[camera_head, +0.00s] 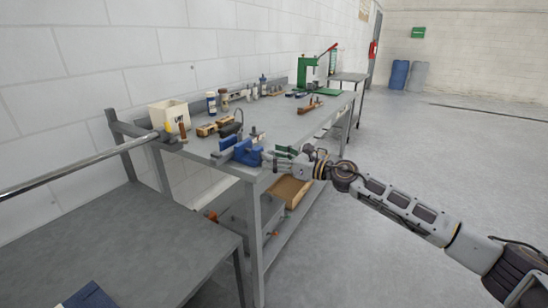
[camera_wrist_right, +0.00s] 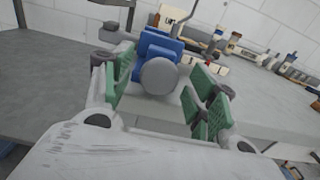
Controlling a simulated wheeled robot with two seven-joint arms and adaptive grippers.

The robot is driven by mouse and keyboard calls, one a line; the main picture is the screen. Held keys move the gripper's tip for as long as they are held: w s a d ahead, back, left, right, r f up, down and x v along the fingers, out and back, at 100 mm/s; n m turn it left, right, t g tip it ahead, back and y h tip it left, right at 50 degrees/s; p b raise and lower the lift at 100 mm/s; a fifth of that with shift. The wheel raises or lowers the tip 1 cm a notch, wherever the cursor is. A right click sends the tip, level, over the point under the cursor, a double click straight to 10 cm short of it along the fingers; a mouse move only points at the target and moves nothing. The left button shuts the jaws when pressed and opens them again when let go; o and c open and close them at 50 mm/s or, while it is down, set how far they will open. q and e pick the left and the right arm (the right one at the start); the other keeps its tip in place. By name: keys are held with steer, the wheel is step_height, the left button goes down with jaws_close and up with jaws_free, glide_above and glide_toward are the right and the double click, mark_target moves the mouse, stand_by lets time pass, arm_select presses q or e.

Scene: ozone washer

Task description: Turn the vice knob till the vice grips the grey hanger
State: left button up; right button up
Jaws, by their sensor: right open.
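The blue vice (camera_head: 242,152) is fixed at the near end of the grey workbench. It also shows in the right wrist view (camera_wrist_right: 153,45), with its round grey knob (camera_wrist_right: 159,77) facing the camera. My right gripper (camera_head: 279,156) is at the vice's near right side. In the wrist view its green-padded fingers (camera_wrist_right: 161,73) are open, one on each side of the knob. I see gaps beside the knob, so the pads do not appear closed on it. I cannot clearly make out the grey hanger or whether it is between the vice jaws. My left gripper is not in view.
The workbench (camera_head: 290,125) holds wooden blocks, bottles, a cream box (camera_head: 168,113) and a green press (camera_head: 308,75) farther back. A lower grey table (camera_head: 130,245) stands at the near left. A wooden tray (camera_head: 290,191) sits below the bench. Floor to the right is clear.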

steer(key=shift+w+a, duration=0.2)
steer(key=shift+a, duration=0.05)
steer(key=shift+c, duration=0.4)
steer(key=c, duration=0.9)
steer(key=shift+r, duration=0.1)
